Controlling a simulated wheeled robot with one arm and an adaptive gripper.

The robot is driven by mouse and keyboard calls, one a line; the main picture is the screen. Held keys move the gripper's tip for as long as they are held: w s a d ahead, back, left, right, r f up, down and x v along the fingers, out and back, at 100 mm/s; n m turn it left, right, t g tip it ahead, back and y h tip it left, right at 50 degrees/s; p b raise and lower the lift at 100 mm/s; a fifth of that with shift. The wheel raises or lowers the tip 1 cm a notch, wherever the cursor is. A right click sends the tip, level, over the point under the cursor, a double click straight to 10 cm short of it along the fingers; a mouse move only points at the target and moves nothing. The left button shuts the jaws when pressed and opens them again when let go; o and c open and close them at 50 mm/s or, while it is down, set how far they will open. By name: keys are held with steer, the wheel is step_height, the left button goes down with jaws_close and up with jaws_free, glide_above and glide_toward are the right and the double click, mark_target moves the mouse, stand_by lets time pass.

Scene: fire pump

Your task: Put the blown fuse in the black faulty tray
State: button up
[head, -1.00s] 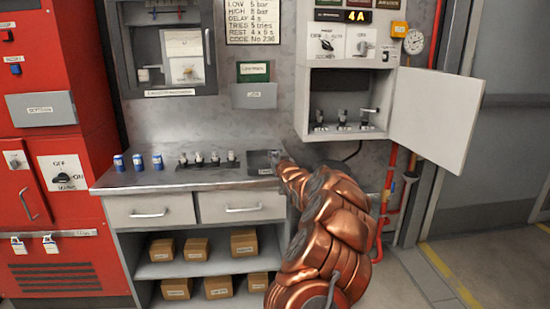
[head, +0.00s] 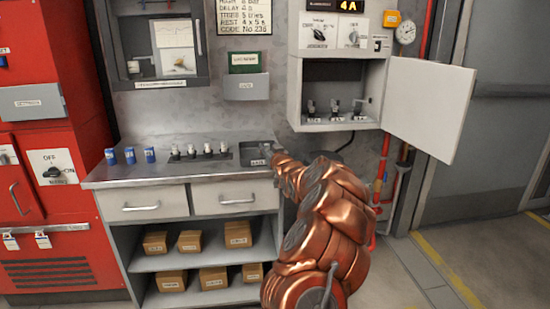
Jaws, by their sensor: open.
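The black tray (head: 252,160) lies at the right end of the steel counter, with a pale label on its front. My gripper (head: 269,149) is at the tray's right side, low over it, and looks open. My copper-coloured arm reaches up to it from the lower right and covers the tray's right edge. I cannot make out the blown fuse; the gripper area is too small to tell whether it lies in the tray. The open wall cabinet (head: 294,95) holds several small dark-and-white parts in a row on its floor.
A black rack (head: 194,159) with several white-topped fuses stands left of the tray. Several blue cylinders (head: 130,155) stand farther left on the counter (head: 108,175). The open cabinet door (head: 430,112) sticks out at the right, above my arm.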

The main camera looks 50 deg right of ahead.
steer(key=v, duration=1.1)
steer(key=w+a+f+n+g+y, duration=0.1)
steer(key=w+a+f+n+y, duration=0.15)
steer(key=a, duration=0.75)
steer(key=w+a+f+n+g+y, duration=0.15)
steer(key=a+y, duration=0.25)
steer(key=a, duration=0.6)
steer(key=s+a+f+n+g+y, duration=0.1)
steer(key=s+a+f+g, duration=0.15)
steer(key=a, duration=0.45)
steer(key=s+a+f+g+y, duration=0.1)
steer(key=s+a+f+g, duration=0.2)
steer(key=a, duration=0.5)
steer(key=s+a+g, duration=0.3)
steer(key=s+a, duration=0.1)
steer(key=s, duration=0.7)
steer(key=s+a+f+g, duration=0.1)
steer(key=s+a+g, duration=0.3)
steer(key=s, duration=0.8)
steer(key=s+a+f+g, duration=0.1)
steer(key=s+a+g, duration=0.2)
steer(key=s, duration=0.9)
steer(key=shift+a+n, duration=0.3)
steer(key=shift+a, duration=0.6)
